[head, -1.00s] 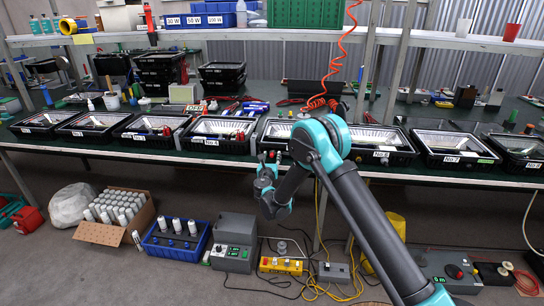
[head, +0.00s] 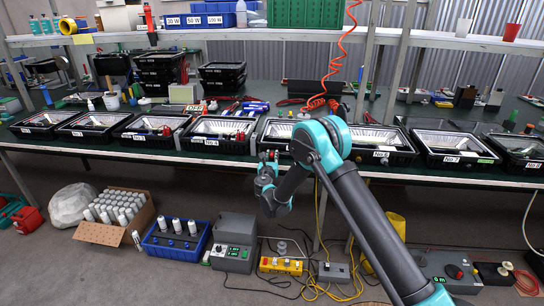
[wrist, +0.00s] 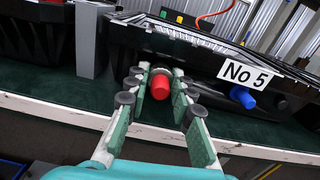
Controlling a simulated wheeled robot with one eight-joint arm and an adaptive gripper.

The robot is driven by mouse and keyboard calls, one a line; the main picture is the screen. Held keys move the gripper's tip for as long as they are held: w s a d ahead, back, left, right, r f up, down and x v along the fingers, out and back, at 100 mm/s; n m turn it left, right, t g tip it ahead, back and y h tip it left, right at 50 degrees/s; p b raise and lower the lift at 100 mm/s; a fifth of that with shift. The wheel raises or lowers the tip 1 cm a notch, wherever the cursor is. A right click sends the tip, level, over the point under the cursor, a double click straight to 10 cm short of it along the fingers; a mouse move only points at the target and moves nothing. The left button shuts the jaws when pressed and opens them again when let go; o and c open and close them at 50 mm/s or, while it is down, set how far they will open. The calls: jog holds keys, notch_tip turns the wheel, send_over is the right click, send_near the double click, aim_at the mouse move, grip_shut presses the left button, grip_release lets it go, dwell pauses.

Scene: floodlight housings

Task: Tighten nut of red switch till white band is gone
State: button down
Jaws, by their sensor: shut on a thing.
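The red switch (wrist: 160,88) sticks out of the front of the black floodlight housing labelled No 5 (wrist: 205,68) in the wrist view. A pale ring, seemingly the nut (wrist: 160,71), shows behind the red cap; whether any of it is a white band is too small to tell. My gripper (wrist: 158,76) has one finger on each side of the switch, with its tips at the ring, shut on the nut. In the head view my gripper (head: 268,160) is at the front edge of the bench, and the switch is hidden there.
A blue knob (wrist: 243,97) sits to the right on the same housing. A grey post (wrist: 91,40) stands to the left. Housings No 4 (head: 212,142) and No 6 (head: 381,155) line the bench. Below on the floor are a grey box (head: 234,235) and a yellow box (head: 280,265).

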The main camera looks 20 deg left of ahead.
jog(key=m, duration=0.4)
jog(key=shift+m, duration=0.3)
jog(key=c, duration=1.3)
grip_release()
jog(key=shift+s, duration=0.15)
jog(key=v, duration=1.2)
